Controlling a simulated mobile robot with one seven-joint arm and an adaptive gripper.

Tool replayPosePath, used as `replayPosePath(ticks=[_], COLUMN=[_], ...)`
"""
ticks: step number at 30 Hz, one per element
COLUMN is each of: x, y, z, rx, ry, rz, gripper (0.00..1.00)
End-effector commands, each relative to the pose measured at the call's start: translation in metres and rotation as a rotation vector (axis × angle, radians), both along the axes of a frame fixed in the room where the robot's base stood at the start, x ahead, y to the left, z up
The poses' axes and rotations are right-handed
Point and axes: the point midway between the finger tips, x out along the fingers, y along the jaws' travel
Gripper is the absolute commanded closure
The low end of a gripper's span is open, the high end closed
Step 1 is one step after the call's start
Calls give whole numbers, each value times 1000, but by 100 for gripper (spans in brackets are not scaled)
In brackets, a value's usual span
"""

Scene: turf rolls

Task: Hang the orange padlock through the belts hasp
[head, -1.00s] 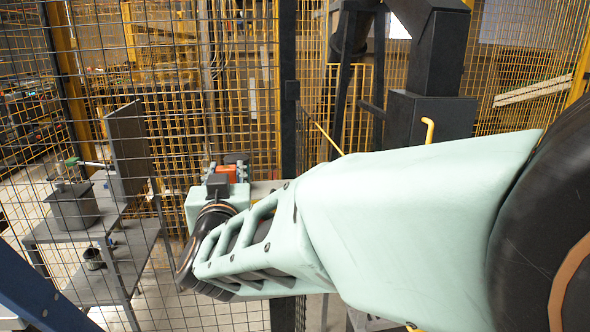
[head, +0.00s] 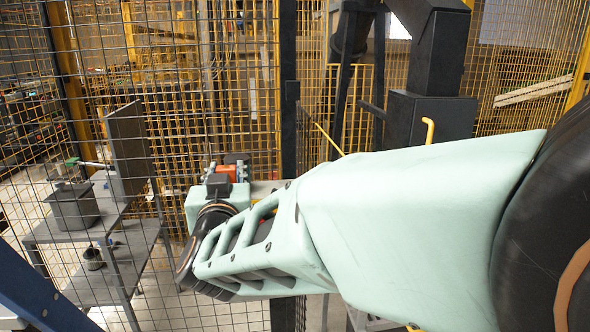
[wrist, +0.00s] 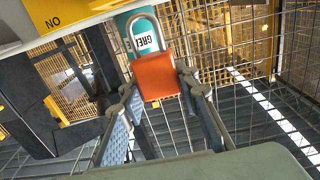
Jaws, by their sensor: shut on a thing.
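The orange padlock (wrist: 160,75) is between the fingertips of my gripper (wrist: 162,88) in the wrist view, its grey shackle pointing up. My gripper is shut on the padlock's body. Behind the shackle is a teal plate (wrist: 123,24) with a white label whose lettering is partly covered. I cannot make out the belts hasp for certain, nor whether the shackle passes through anything. In the head view the padlock (head: 228,172) is a small orange patch beyond my wrist, and my fingers are mostly hidden there.
Wire mesh fencing (head: 110,60) and a dark post (head: 288,100) stand close around my arm. A grey table (head: 125,245) with a bin (head: 75,208) is at left.

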Motion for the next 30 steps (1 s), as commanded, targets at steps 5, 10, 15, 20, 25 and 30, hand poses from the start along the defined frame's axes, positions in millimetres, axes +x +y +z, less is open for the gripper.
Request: replayPosePath(ticks=[5,10,15,20,25,30], x=[0,0,0,0,0,0], y=[0,0,0,0,0,0], z=[0,-4,-9,-13,-17,-21], rx=[0,0,0,0,0,0], ry=[-1,-1,-1,-1,-1,-1], rz=[0,0,-1,-1,-1,-1], gripper=[97,97,97,97,97,97])
